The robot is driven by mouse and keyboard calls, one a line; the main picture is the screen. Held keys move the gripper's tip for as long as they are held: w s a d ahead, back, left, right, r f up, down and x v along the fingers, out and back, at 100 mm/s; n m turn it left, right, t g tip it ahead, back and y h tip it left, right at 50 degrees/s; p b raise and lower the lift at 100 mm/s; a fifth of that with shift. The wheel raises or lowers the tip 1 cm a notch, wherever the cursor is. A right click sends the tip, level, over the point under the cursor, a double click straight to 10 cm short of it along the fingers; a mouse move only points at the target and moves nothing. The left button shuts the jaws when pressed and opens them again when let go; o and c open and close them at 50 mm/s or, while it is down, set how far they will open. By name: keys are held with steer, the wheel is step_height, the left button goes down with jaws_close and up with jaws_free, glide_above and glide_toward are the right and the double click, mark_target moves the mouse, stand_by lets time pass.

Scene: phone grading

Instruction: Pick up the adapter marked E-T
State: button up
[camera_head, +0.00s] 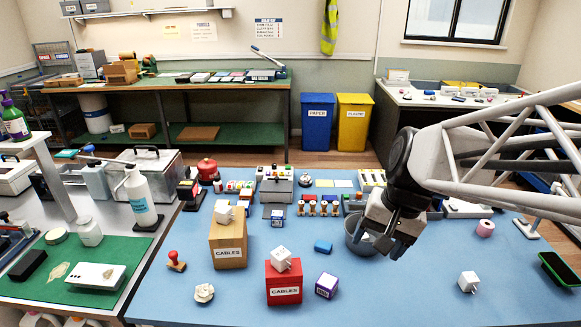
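Several white plug adapters are in view, and no marking E-T is readable on any of them at this size. One adapter (281,258) sits tilted on top of a red box labelled CABLES. Another white adapter (223,211) sits on a brown box labelled CABLES. A third white adapter (468,281) lies on the blue table to the right. My gripper (384,243) points down above the table, in front of a grey cup, to the right of the red box and left of the third adapter. I cannot tell how far apart its fingers are.
The red box (284,293) and brown box (229,257) stand on the blue table. The grey cup (352,236) is beside my gripper.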

steer(key=w+a+f+m+g+y, duration=0.1)
steer(key=w+a+f+m+y, duration=0.1)
steer(key=w, duration=0.5)
steer(key=w+a+f+m+g+y, duration=0.1)
steer(key=w+a+f+m+y, duration=0.15)
steer(key=w, duration=0.45)
steer(key=m+t+y, duration=0.1)
steer(key=m+y, duration=0.6)
steer(key=m, duration=0.3)
glide_toward(277, 216)
steer(key=shift+w+d+f+h, duration=0.25)
steer(key=shift+w+d, duration=0.4)
steer(key=shift+d, duration=0.2)
steer(key=shift+a, duration=0.1)
steer(key=shift+x, duration=3.3)
steer(key=shift+w, duration=0.1)
steer(key=shift+x, duration=2.6)
steer(key=shift+w+r, duration=0.1)
steer(key=shift+r, duration=0.05)
steer(key=c, duration=1)
